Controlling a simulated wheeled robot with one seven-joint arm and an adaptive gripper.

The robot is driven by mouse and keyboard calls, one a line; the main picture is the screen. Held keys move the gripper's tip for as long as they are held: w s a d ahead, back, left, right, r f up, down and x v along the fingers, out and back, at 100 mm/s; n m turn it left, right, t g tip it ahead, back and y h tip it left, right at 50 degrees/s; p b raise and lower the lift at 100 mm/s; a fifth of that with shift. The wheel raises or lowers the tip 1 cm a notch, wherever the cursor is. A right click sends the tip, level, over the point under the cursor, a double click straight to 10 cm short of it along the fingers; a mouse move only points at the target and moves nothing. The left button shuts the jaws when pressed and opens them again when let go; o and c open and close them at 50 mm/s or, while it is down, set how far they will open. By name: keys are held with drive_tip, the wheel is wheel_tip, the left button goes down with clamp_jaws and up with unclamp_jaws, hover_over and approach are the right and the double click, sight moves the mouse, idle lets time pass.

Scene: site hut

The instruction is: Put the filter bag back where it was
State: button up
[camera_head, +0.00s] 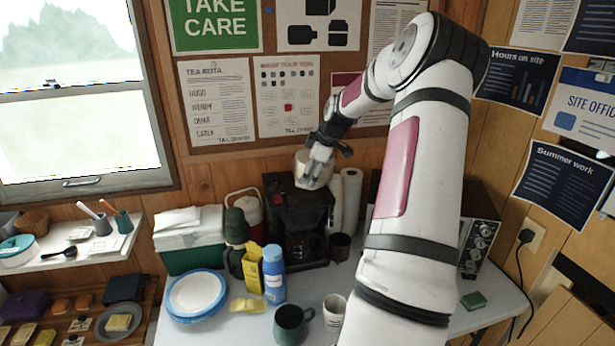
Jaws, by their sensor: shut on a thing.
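My gripper (319,162) is shut on a pale, cream-white thing that looks like the filter bag (301,170). It holds it above the black coffee maker (284,215), at about the height of the machine's top. The fingers cover part of the bag. From this angle I cannot tell whether the bag touches the machine. A glass jug (299,246) sits in the lower part of the coffee maker.
A white roll (351,195) stands right of the coffee maker. Blue-rimmed plates (195,295) lie left.

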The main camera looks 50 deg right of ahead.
drive_tip(key=shift+w+d+f, duration=0.1)
drive_tip(key=shift+w+d, duration=0.75)
drive_tip(key=shift+w, duration=0.1)
drive_tip(key=shift+f+p, duration=0.3)
drive_tip(key=shift+f, duration=1.45)
drive_tip(key=o, duration=1)
drive_tip(key=shift+f, duration=0.1)
